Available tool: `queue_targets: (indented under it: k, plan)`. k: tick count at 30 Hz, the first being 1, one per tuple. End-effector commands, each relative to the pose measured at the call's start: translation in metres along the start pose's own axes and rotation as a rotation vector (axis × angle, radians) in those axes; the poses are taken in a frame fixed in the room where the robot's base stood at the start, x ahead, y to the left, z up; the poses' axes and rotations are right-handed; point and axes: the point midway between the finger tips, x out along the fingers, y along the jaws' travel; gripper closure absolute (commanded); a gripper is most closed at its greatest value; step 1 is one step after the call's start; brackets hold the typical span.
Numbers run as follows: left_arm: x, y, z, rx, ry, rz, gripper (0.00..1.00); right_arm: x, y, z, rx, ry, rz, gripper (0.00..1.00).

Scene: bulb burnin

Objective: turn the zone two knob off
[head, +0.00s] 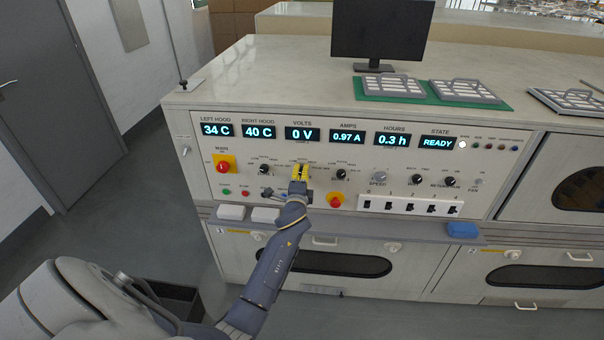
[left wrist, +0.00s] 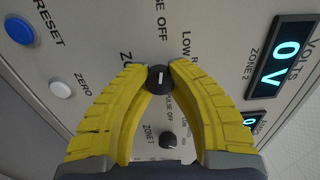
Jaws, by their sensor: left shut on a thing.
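My left gripper (head: 300,173) reaches up to the control panel's knob row in the head view. In the left wrist view its yellow fingertips (left wrist: 160,70) are shut on a round black knob (left wrist: 160,79) with a short white pointer line. This knob sits between the zone 1 knob (head: 264,169) and the zone 3 knob (head: 341,174), so it appears to be the zone two knob. The fingers hide it in the head view and cover part of its label; I cannot tell its exact setting. The volts display (head: 303,134) reads 0 V. My right gripper is not in view.
The red mode knob (head: 224,167) on a yellow plate is left of the gripper. Another red knob (head: 335,201) is close to its lower right. A white switch block (head: 410,205) is farther right. A ledge (head: 400,232) below carries a blue block (head: 462,230).

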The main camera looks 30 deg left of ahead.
Motion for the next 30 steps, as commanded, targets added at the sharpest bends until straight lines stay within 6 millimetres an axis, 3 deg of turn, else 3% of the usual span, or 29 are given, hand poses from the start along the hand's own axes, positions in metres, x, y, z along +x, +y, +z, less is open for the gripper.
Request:
queue_targets:
  k: [15,16,23,30]
  plan:
    - [0.0004,-0.0003,0.0014,-0.013,-0.002,0.000,1.00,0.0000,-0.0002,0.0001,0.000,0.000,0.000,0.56]
    - [0.0004,-0.0003,0.0014,-0.013,-0.002,0.000,0.77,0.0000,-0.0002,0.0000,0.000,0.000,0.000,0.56]
    - [0.0002,-0.0002,0.0007,-0.013,-0.001,0.000,0.50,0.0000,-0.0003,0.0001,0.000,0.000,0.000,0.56]
    - [-0.0001,-0.0001,0.0003,-0.013,-0.001,0.000,0.48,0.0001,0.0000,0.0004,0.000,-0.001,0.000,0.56]
